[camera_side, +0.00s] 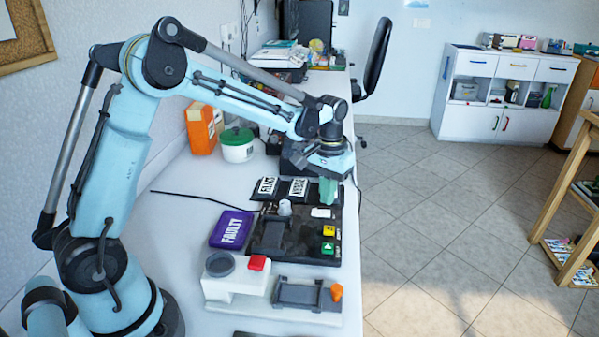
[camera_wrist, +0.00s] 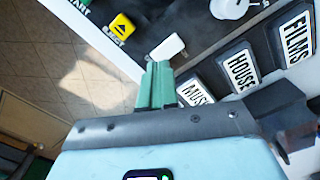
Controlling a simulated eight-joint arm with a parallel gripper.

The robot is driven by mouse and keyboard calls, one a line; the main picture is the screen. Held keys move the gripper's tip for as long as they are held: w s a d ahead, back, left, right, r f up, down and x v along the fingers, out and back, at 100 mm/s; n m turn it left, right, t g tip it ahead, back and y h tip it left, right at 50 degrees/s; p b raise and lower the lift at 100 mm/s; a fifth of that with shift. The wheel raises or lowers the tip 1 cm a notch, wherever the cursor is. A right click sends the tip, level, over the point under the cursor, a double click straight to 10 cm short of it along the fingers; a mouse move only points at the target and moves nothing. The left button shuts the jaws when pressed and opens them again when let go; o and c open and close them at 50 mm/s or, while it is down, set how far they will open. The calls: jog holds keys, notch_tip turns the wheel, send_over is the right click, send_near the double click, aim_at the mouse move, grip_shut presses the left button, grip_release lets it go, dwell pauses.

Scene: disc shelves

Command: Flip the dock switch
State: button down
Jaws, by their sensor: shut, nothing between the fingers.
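The black dock (camera_side: 270,238) lies on the white bench. It carries a white switch (camera_side: 320,212), a yellow button (camera_side: 328,231), a green button (camera_side: 327,248) and a white knob (camera_side: 285,207). In the wrist view the white switch (camera_wrist: 167,48) sits just beyond my green fingertips. My gripper (camera_side: 328,200) points down over the far right part of the dock, fingers together and empty. In the wrist view my gripper (camera_wrist: 157,66) appears close to the switch; I cannot tell whether they touch.
Black label plates read FILMS (camera_wrist: 298,38), HOUSE (camera_wrist: 242,70) and MUSIC (camera_wrist: 197,90), the last partly hidden by my gripper. A purple FAULTY pad (camera_side: 231,229) lies left of the dock. A white unit with a red button (camera_side: 257,263) stands in front. The bench's right edge is close.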

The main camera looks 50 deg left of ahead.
aim_at(326, 213)
jog(key=shift+r, duration=2)
jog(key=s+d+r+m+t, duration=0.1)
jog(key=s+d+r+t, duration=0.1)
jog(key=s, duration=0.6)
jog(key=s+d+r+m+t, duration=0.2)
jog(key=s+t, duration=0.3)
jog(key=s, duration=0.3)
